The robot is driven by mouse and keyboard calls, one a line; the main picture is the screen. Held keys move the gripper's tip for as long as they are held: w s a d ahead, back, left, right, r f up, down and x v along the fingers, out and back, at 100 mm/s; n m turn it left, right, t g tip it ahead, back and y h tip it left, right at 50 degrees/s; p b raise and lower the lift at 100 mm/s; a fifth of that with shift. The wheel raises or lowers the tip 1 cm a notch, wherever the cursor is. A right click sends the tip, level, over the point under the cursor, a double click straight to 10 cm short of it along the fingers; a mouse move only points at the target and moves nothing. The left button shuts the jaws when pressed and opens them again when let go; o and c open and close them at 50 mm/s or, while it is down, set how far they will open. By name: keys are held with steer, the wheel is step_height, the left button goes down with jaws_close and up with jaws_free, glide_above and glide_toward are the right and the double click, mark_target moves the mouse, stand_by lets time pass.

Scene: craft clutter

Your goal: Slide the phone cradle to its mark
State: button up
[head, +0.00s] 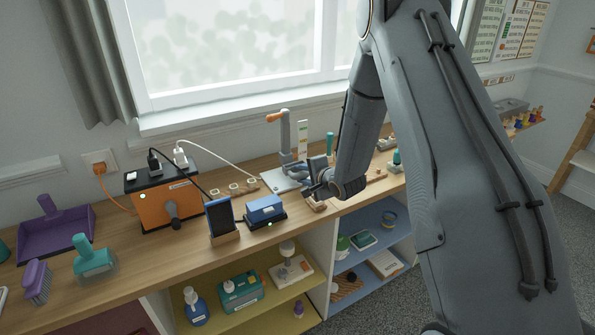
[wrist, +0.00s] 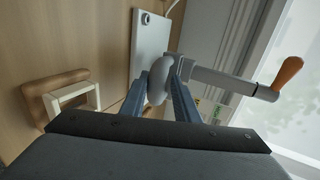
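The phone cradle (head: 224,238) is a wooden block on the worktop, left of centre in the head view. A dark phone with a blue screen (head: 219,214) leans upright in it. I cannot make out its mark. My gripper (head: 306,176) is well to the right of the cradle, near the crank device. In the wrist view my gripper's two blue-grey fingers (wrist: 165,85) stand apart, with a rounded grey part of the device (wrist: 160,78) showing between them. I cannot tell whether they touch it. The cradle does not show in the wrist view.
A blue box on a black base (head: 264,209) stands just right of the cradle. An orange box with plugs and cables (head: 165,203) stands behind it to the left. The crank device (head: 286,140) has an orange handle. Bare wood lies left of the cradle.

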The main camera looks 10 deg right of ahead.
steer(key=shift+f, duration=0.2)
steer(key=shift+w+a+r+p, duration=0.1)
steer(key=shift+w+r+p, duration=0.05)
steer(key=shift+r+p, duration=2.25)
steer(key=shift+c, duration=0.3)
steer(key=shift+r+b, duration=0.3)
steer(key=shift+r, duration=0.35)
jaws_close()
steer(key=shift+r+p, duration=1.5)
steer(key=shift+r, duration=0.7)
steer(key=o, duration=1)
jaws_free()
steer(key=shift+c, duration=1)
